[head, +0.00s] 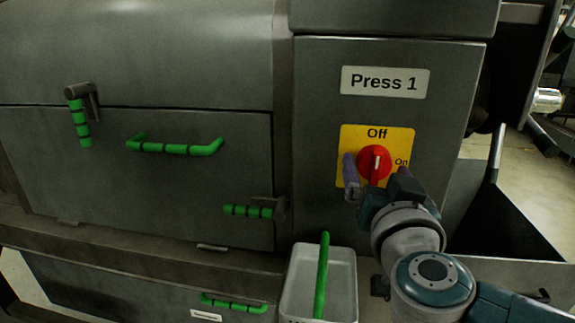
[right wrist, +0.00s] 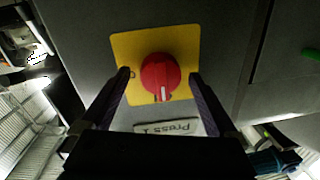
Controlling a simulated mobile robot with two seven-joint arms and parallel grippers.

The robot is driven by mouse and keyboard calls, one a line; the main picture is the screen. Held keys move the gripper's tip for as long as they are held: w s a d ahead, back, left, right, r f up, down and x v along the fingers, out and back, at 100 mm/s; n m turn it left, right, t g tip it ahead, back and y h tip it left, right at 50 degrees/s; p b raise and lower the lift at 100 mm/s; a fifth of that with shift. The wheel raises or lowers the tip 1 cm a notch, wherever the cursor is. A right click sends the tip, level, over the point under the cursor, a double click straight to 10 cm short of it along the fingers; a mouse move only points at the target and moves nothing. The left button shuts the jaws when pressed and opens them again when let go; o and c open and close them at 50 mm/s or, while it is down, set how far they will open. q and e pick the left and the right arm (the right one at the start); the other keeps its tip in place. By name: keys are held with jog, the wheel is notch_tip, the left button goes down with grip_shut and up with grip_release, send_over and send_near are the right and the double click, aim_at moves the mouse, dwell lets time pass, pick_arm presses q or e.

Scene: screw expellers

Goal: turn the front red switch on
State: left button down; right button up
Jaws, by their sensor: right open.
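The red switch (head: 374,160) is a round knob on a yellow plate (head: 377,133) marked Off at the top and On at the right. Its pale mark points up, toward Off. My right gripper (head: 375,168) is open, with one finger on each side of the knob. The right wrist view shows the red switch (right wrist: 160,73) between the two open fingers of my right gripper (right wrist: 160,77), with a gap on both sides. Whether the fingertips reach past the knob's face is hard to tell. My left gripper is not in view.
A Press 1 label (head: 385,81) is above the plate. Green handles (head: 175,148) are on the machine doors at left. A pale bin (head: 341,270) with a green bar (head: 321,275) stands below the panel. A dark metal trough (head: 510,215) is at right.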

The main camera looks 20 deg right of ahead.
jog(key=shift+c, duration=0.3)
jog(key=c, duration=1.3)
